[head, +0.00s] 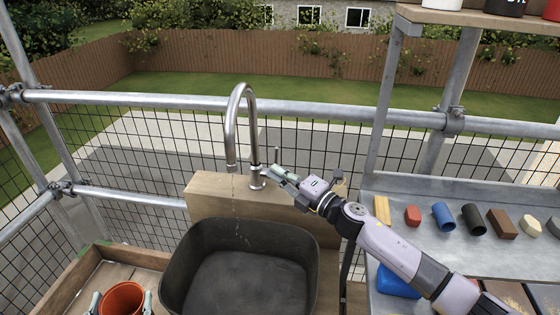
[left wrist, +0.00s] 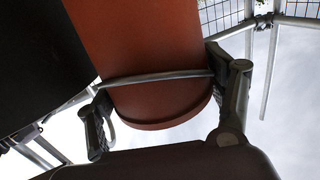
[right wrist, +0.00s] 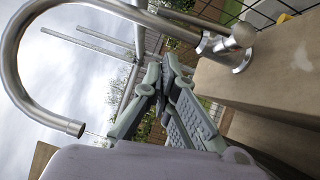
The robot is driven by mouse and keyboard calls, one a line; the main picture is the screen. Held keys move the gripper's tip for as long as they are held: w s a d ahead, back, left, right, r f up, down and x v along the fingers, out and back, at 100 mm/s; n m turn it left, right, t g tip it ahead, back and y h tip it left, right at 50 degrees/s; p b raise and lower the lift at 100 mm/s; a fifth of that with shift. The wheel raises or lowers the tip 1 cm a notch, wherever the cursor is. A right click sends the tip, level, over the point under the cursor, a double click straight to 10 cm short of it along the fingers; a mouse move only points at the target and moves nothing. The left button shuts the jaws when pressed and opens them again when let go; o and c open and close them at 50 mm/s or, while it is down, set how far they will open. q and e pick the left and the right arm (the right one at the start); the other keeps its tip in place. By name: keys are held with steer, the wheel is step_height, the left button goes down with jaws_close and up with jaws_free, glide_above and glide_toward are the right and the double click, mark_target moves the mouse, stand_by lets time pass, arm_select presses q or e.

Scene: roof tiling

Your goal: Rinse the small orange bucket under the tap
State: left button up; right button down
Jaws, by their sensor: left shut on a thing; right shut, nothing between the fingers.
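The small orange bucket (head: 123,299) is at the bottom left of the head view, left of the black basin (head: 176,272). My left gripper (left wrist: 165,92) is shut on it, a finger on either side; the bucket (left wrist: 150,45) fills the middle of the left wrist view, with its wire handle across it. The metal tap (head: 230,128) arches over the basin, and a thin trickle of water falls from its spout. My right gripper (head: 277,172) is shut and empty beside the tap's base and lever. In the right wrist view, its fingers meet below the tap's base (right wrist: 238,58).
A wooden block (head: 215,198) carries the tap behind the basin. A wooden-edged tray (head: 65,275) lies at the left. A metal shelf (head: 440,250) at the right holds several coloured pieces. Scaffold rails (head: 150,99) and mesh close off the back.

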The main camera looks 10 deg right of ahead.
steer(key=shift+w+d+r, duration=0.15)
steer(key=shift+w+d, duration=0.1)
steer(key=shift+w, duration=0.65)
steer(key=shift+w+d+r, duration=0.1)
steer(key=shift+w+d, duration=0.15)
steer(key=shift+w, duration=0.6)
steer(key=shift+r, duration=0.1)
steer(key=w+p, duration=0.1)
steer(key=w+d+p, duration=0.1)
steer(key=p, duration=0.1)
steer(key=shift+r+m+g, duration=0.3)
steer(key=shift+r+m, duration=0.1)
steer(key=shift+h, duration=0.3)
steer(key=shift+a, duration=0.1)
